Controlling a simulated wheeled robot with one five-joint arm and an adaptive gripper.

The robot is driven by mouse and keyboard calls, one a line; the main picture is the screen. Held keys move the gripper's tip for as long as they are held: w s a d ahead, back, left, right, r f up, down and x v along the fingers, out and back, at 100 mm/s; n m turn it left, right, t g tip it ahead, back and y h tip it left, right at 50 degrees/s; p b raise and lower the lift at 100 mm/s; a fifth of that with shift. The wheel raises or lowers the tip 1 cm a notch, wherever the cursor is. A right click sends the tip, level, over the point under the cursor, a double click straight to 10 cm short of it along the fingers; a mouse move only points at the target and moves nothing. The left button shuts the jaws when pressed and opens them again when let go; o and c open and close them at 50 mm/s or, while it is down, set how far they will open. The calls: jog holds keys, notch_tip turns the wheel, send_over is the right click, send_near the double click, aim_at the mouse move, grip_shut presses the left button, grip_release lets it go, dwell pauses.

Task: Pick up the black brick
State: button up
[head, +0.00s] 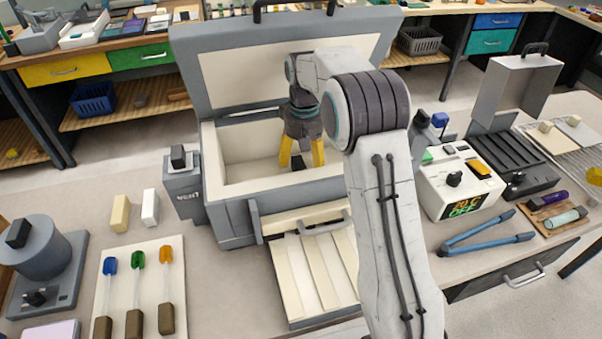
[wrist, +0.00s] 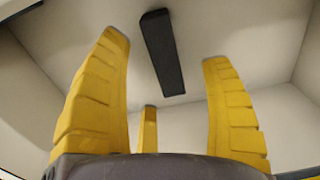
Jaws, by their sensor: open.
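The black brick (wrist: 162,52) lies on the pale floor inside the open grey chest, ahead of my fingertips in the wrist view. It is long and narrow, slightly tilted in the picture. In the head view a small dark part of it (head: 297,162) shows between my yellow fingers. My gripper (head: 302,163) points down into the chest with its fingers spread. In the wrist view the gripper (wrist: 163,62) is open and empty, with fingers to the left and right of the brick and a third finger behind. No finger visibly touches the brick.
The chest (head: 228,215) has pale walls close around my gripper, and its lid (head: 290,75) stands raised behind. A grey box with a black block (head: 178,157) stands left of it. A controller (head: 458,185) stands right. A rod board (head: 140,250) lies front left.

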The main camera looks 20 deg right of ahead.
aim_at(304, 167)
jog(key=shift+f, duration=2)
jog(key=c, duration=1.4)
jog(key=shift+r, duration=0.1)
